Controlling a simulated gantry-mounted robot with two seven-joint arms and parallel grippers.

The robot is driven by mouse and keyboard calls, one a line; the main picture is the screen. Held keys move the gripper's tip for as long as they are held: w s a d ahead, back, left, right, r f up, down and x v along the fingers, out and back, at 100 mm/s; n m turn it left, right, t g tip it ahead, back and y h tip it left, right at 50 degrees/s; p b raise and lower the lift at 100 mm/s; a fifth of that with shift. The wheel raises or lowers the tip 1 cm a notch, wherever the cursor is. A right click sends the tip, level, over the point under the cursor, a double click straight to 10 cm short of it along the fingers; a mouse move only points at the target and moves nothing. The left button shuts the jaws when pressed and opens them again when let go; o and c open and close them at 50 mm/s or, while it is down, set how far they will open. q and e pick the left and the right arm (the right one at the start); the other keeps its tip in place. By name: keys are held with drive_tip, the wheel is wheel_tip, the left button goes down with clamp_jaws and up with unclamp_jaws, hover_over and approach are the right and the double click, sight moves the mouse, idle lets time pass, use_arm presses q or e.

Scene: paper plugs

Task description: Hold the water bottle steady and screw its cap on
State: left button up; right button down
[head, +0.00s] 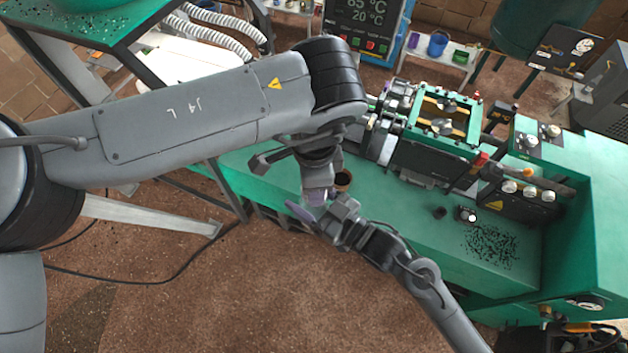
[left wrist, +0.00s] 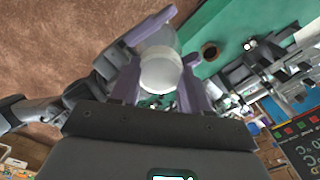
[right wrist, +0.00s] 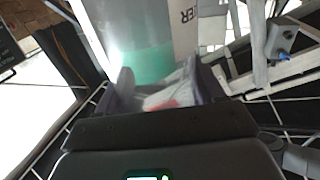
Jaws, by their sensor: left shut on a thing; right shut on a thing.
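My left gripper (head: 318,194) points down from above, close over my right gripper (head: 312,214) in the head view. In the left wrist view a round white cap (left wrist: 160,72) sits between the purple left fingers, which are shut on it. The clear bottle (left wrist: 158,42) shows just beyond the cap, roughly in line with it. Whether cap and bottle touch cannot be told. My right gripper comes in from the side and is shut on the bottle. In the right wrist view the bottle (right wrist: 165,97) is a pale, see-through shape with a reddish patch, between the fingers. The head view mostly hides bottle and cap.
A machine (head: 435,140) stands on the bench. Black pellets (head: 492,245) are scattered at its right. Open brown floor (head: 250,300) lies in front.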

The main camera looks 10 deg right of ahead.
use_arm(q)
drive_tip(key=o, duration=1.3)
drive_tip(key=shift+c, duration=0.2)
drive_tip(key=shift+r, duration=0.1)
wheel_tip(320, 180, up, 12)
